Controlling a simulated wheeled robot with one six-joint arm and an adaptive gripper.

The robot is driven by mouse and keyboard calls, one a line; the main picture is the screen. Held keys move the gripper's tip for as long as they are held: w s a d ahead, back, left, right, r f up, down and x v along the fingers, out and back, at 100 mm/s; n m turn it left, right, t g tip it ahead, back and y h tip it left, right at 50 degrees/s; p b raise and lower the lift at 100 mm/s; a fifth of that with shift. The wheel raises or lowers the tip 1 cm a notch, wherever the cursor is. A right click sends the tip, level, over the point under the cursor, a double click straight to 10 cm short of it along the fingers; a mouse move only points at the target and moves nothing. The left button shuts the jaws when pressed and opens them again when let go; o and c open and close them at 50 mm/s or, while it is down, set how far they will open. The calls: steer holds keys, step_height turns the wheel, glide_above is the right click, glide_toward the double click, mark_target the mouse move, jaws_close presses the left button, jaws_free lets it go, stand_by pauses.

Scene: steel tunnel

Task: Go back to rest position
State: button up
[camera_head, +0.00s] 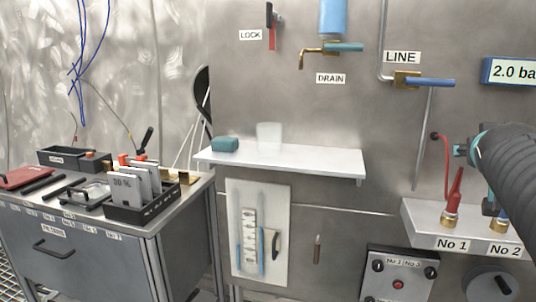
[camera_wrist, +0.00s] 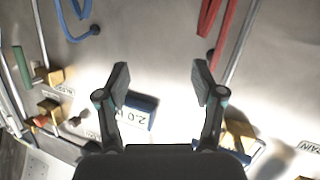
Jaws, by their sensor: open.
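My gripper (camera_wrist: 161,75) shows in the wrist view with its two dark fingers spread wide and nothing between them. Beyond the fingers is the steel wall, with the blue-framed "2.0" display (camera_wrist: 141,112) near the left finger. My dark arm enters the head view from the right edge, in front of the wall and above the No 1 / No 2 ledge (camera_head: 424,226).
A white shelf (camera_head: 300,162) holds a teal block (camera_head: 225,144) and a translucent cup (camera_head: 269,137). The LINE valve (camera_head: 425,81) and DRAIN valve (camera_head: 330,48) stick out of the wall. A red hose connector (camera_head: 453,195) stands close to my arm. A cluttered cabinet (camera_head: 90,250) stands left.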

steer(key=s+a+f+n+g+y, duration=0.1)
steer(key=s+a+f+g+y, duration=0.1)
steer(key=s+a+f, duration=0.4)
steer(key=s+a+f+n+g+y, duration=0.2)
steer(key=s+a+f+y, duration=0.2)
steer(key=a+f, duration=0.8)
steer(key=s+a+f+n+g+y, duration=0.1)
steer(key=s+a+f+g+y, duration=0.1)
steer(key=s+a+f, duration=0.6)
steer(key=shift+s+a+f+n+g+y, duration=0.3)
steer(key=shift+s+a+f+g+y, duration=0.15)
steer(key=shift+f, duration=0.4)
steer(key=shift+w+d, duration=0.1)
stand_by(1.4)
